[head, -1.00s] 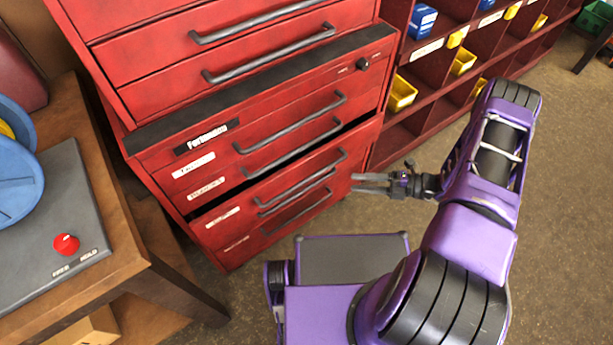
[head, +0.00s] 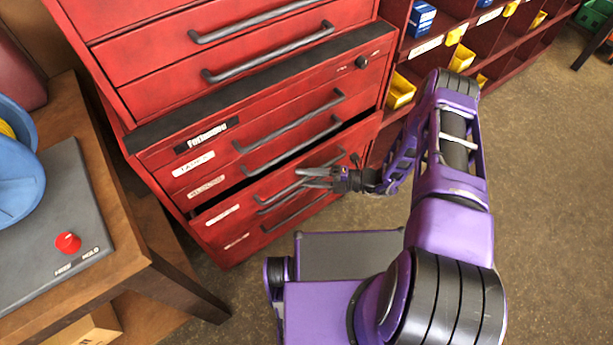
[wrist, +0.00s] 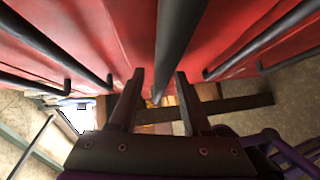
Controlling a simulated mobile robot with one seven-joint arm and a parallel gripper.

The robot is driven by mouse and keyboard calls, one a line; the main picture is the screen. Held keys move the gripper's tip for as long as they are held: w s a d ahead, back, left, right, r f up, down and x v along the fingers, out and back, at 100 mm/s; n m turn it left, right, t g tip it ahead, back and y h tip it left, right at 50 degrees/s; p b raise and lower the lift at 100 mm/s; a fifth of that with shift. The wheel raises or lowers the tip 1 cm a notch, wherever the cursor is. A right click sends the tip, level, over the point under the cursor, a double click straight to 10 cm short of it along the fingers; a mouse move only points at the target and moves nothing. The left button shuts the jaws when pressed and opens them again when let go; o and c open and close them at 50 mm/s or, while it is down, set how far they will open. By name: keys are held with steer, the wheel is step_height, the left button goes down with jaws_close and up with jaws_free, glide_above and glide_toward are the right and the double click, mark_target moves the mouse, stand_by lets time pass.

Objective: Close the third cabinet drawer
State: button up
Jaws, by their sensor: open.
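The red cabinet's third lower drawer (head: 248,197) stands slightly pulled out, with a dark gap above its front edge in the head view. Its grey bar handle (head: 280,195) runs across the front and is partly hidden by my gripper (head: 306,178). My gripper is open, its fingers pointing left at the drawer front, close to the handle. In the wrist view, a dark handle bar (wrist: 174,45) passes between the two open fingertips (wrist: 161,77). Whether the fingers touch the bar cannot be told.
Other drawers with bar handles lie above and below. A wooden table (head: 150,235) with a grey panel and red knob (head: 68,243) stands at left. A red shelf with yellow bins (head: 401,90) is at the back right. The floor (head: 540,200) at right is clear.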

jaws_close()
stand_by(1.4)
